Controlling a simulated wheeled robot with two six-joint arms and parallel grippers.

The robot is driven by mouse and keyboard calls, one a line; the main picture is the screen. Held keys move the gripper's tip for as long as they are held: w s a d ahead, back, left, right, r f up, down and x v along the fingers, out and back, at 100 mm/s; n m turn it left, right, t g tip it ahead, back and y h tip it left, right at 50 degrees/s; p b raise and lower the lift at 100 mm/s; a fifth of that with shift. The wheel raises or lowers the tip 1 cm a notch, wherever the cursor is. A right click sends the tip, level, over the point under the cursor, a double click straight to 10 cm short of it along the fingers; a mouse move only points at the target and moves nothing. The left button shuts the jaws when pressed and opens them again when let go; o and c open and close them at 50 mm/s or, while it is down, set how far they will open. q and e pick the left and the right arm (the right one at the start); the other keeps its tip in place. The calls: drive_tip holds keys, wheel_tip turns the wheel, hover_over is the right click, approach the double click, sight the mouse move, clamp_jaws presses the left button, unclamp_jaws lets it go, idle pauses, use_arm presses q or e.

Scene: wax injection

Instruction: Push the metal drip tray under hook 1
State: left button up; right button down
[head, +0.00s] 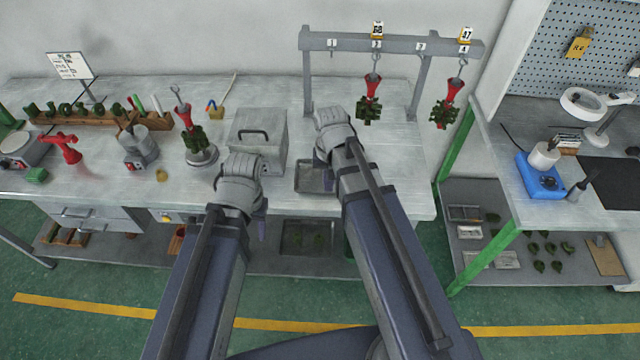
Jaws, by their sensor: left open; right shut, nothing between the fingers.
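The metal drip tray (309,178) is a shallow grey tray lying near the front of the workbench, right of a grey metal box. My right forearm and wrist cover its right part. Hook 1 hangs from the grey rack bar at the label "1" (331,43); it carries nothing. The tray lies nearer the front edge than the hook. My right gripper (331,122) is shut and empty, over the bench beyond the tray; I cannot tell if it touches anything. My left gripper (241,163) is open and empty, in front of the metal box, left of the tray.
The grey metal box (259,138) stands between the grippers' reach at the back. Red-and-green wax trees hang at hook 2 (369,100) and hook 4 (447,105). Another tree (190,130) stands on a round base at left. The bench right of my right arm is clear.

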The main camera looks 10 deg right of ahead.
sight(328, 199)
drive_tip(key=shift+f, duration=0.15)
wheel_tip(328, 199, down, 10)
drive_tip(key=b, duration=1)
drive_tip(key=w, duration=0.1)
drive_tip(key=w+d, duration=0.1)
drive_tip(key=w, duration=0.1)
drive_tip(key=shift+w, duration=0.2)
drive_tip(key=shift+w+d, duration=0.1)
drive_tip(key=shift+w, duration=0.05)
drive_tip(key=w+d, duration=0.2)
drive_tip(key=w, duration=0.4)
drive_tip(key=w+d, duration=0.1)
drive_tip(key=w, duration=0.6)
drive_tip(key=w+d, duration=0.2)
drive_tip(key=w, duration=0.5)
drive_tip(key=shift+d, duration=0.35)
drive_tip(key=shift+s, duration=0.15)
drive_tip(key=shift+s, duration=0.15)
